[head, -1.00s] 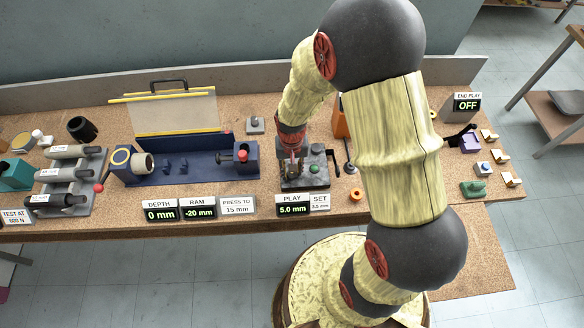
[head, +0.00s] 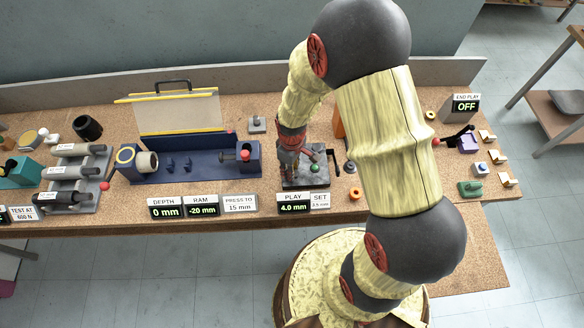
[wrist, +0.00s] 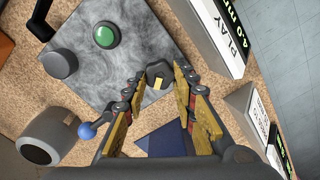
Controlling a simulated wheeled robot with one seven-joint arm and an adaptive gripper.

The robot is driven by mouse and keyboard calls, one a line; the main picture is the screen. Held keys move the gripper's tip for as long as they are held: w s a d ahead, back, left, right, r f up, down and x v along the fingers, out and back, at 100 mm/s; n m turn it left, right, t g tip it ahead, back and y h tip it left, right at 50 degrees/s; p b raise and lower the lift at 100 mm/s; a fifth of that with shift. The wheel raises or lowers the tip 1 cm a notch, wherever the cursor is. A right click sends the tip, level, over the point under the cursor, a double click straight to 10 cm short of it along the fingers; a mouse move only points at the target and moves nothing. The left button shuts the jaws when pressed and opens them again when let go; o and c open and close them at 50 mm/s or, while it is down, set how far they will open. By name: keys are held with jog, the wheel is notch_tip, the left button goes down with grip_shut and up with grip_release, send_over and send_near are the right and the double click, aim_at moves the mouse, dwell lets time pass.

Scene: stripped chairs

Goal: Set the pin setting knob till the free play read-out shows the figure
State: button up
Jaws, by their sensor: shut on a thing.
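The pin setting knob, a small dark knob with a yellow mark (wrist: 158,75), sits at the edge of a grey plate (wrist: 130,70) in the wrist view. My gripper (wrist: 160,88) is shut on this knob, with one finger on each side. In the head view my gripper (head: 289,172) hides the knob at the left of the plate (head: 305,184). The play read-out (head: 294,208) shows 4.0 mm. The set card (head: 320,201) beside it appears to read 3.5 mm.
A green button (wrist: 106,36) and a grey round knob (wrist: 62,64) share the plate. A blue ball (wrist: 87,130) on a lever and a grey cylinder (wrist: 50,138) lie close to my fingers. The blue press (head: 200,165) stands left of the plate.

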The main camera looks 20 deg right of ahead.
jog(key=n, duration=0.4)
jog(key=shift+a+n+p, duration=0.1)
jog(key=shift+n+p, duration=0.3)
dwell(0.4)
jog(key=o, duration=1.2)
jog(key=shift+s, duration=0.1)
jog(key=shift+c, duration=0.2)
jog(key=shift+r, duration=0.15)
notch_tip(320, 180, up, 12)
